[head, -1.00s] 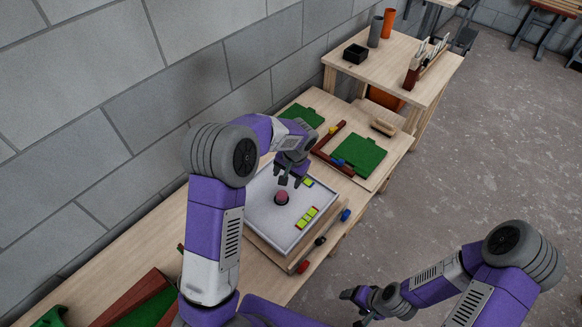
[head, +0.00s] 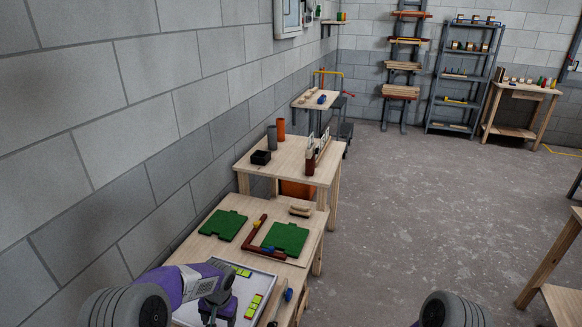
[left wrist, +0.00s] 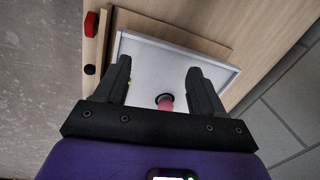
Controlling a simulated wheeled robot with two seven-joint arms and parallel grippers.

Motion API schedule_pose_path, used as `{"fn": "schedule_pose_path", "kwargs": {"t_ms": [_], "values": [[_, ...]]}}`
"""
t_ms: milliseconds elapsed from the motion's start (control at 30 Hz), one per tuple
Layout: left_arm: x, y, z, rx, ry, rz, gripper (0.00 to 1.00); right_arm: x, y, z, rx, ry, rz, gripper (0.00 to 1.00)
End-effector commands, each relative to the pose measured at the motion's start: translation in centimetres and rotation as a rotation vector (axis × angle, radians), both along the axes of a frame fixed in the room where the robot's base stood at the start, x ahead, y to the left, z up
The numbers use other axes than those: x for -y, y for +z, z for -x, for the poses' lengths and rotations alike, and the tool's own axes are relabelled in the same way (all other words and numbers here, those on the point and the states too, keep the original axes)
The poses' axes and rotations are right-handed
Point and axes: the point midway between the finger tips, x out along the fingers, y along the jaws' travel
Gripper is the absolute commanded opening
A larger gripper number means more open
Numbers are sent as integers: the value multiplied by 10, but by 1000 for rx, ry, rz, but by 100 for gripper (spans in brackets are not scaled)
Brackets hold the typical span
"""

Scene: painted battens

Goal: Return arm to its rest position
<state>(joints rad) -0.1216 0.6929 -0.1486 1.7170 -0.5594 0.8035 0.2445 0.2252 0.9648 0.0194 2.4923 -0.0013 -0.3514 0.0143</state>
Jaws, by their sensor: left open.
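My left arm reaches in at the bottom left of the head view, and its gripper (head: 217,312) hangs over the white tray (head: 264,281) at the lower edge. In the left wrist view my left gripper (left wrist: 158,85) is open, with its two dark fingers apart and nothing between their tips. The white tray (left wrist: 150,62) lies below it there, and a pink knob with a dark base (left wrist: 165,101) shows between the fingers. Of my right arm only a grey rounded joint shows at the bottom of the head view; its gripper is out of the picture.
Yellow-green blocks (head: 253,306) lie in the tray. Beyond it are green plates (head: 285,238) and a dark red L-shaped batten (head: 262,251). A farther table (head: 291,163) holds a black box (head: 261,157) and cylinders. The grey wall is close on the left; open floor lies right.

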Motion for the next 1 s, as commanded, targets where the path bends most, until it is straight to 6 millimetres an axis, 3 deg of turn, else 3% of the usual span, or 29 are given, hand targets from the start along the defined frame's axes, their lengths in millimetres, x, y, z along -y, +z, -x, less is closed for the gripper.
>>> {"fn": "schedule_pose_path", "kwargs": {"t_ms": [367,600,800,1000], "values": [[54,-98,73,-47,47,275,69,0,0,-1,2,0,0,73],[97,-154,164,-55,220,468,69,0,0,-1,3,0,1,73],[108,-167,217,-33,358,506,69,0,0,-1,3,0,1,73],[109,-168,229,-22,391,504,69,0,0,-1,3,0,1,73]]}}
